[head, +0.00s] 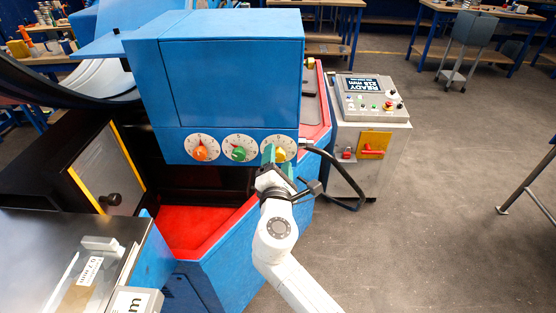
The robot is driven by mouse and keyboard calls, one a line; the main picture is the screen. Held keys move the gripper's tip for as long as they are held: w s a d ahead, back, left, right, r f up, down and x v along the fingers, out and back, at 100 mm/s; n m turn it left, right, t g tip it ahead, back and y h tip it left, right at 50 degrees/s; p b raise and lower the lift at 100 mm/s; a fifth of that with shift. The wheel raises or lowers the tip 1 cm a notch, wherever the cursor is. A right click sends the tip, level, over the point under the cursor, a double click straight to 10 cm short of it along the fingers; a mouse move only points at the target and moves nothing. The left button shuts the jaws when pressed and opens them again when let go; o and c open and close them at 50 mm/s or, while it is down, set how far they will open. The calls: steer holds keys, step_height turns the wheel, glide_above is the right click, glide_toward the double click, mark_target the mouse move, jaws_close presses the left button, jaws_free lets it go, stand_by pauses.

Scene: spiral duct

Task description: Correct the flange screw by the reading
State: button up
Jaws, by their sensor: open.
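A blue machine head (232,75) carries three white round dials in a row along its lower edge. The left dial has an orange knob (201,153), the middle one a green knob (239,154), the right one a yellow knob (280,154). Which is the flange screw is not legible. My gripper (278,160) is open at the right dial, its green fingers on either side of the yellow knob; contact cannot be told. The fingers hide part of that dial. A grey control console (370,97) at right has a display (364,85) with "READY" and a blurred millimetre figure.
A black cable (340,175) loops right of my gripper, from the machine to the console. A red tray surface (192,230) lies below the dials. A metal-topped cabinet (75,255) stands front left. Open floor (440,210) lies right.

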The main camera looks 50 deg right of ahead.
steer(key=c, duration=1)
steer(key=shift+c, duration=0.2)
steer(key=shift+f+m+b, duration=0.15)
steer(key=shift+m+b, duration=0.15)
steer(key=shift+b, duration=0.15)
steer(key=shift+f+m+b, duration=0.1)
steer(key=shift+m+b, duration=0.5)
steer(key=shift+b, duration=0.05)
steer(key=m+b, duration=0.3)
steer(key=shift+b, duration=0.3)
steer(key=m+b, duration=0.3)
steer(key=shift+m, duration=0.3)
steer(key=shift+m+b, duration=0.95)
steer(key=shift+m, duration=0.15)
